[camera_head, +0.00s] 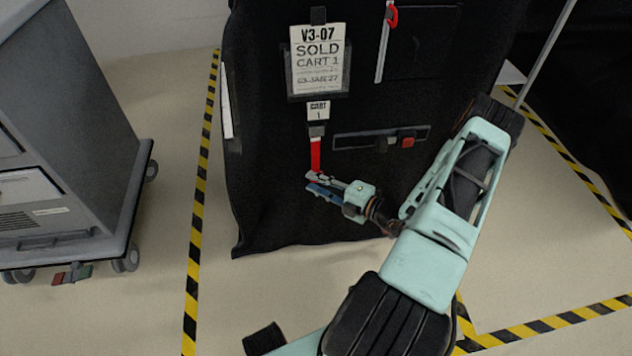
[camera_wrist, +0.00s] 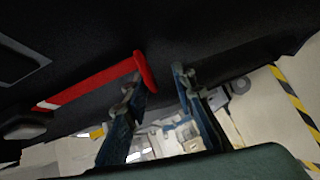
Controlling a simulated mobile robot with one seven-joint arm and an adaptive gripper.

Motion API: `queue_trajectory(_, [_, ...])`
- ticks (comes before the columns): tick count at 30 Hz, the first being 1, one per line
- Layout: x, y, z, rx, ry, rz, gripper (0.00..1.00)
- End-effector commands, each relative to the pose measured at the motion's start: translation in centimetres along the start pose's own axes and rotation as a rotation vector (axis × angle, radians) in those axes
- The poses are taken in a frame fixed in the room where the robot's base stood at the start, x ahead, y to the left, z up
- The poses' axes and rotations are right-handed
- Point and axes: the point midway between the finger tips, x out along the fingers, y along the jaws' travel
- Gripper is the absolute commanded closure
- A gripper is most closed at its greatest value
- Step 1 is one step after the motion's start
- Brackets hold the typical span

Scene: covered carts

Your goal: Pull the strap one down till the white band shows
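The red strap (camera_head: 316,155) hangs from a dark buckle (camera_head: 316,130) below the small CART 1 tag on the black-covered cart. My gripper (camera_head: 317,183) is at the strap's lower end. In the wrist view the strap (camera_wrist: 95,83) runs in from the left, with a small white patch (camera_wrist: 48,104) near its far end. Its wider red end lies at the tip of the left finger. The fingers of my gripper (camera_wrist: 158,80) are apart, with a clear gap between them. I cannot tell whether the left finger touches the strap.
The black cover (camera_head: 270,200) has a SOLD CART 1 sign (camera_head: 318,62), a dark horizontal bar with a red block (camera_head: 407,142), and another red strap (camera_head: 392,16) higher up. A grey cart (camera_head: 75,130) stands at left. Yellow-black tape (camera_head: 203,170) marks the open floor.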

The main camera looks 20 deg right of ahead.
Motion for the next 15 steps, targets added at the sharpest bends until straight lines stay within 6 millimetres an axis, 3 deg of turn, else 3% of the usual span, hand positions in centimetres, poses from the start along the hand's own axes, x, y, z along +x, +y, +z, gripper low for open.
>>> queue_trajectory(8, [-0.2, 0.2, 0.0, -0.002, 0.001, 0.004, 0.76])
queue_trajectory(15, [-3.8, 0.2, 0.1, -0.001, -0.004, 0.004, 0.76])
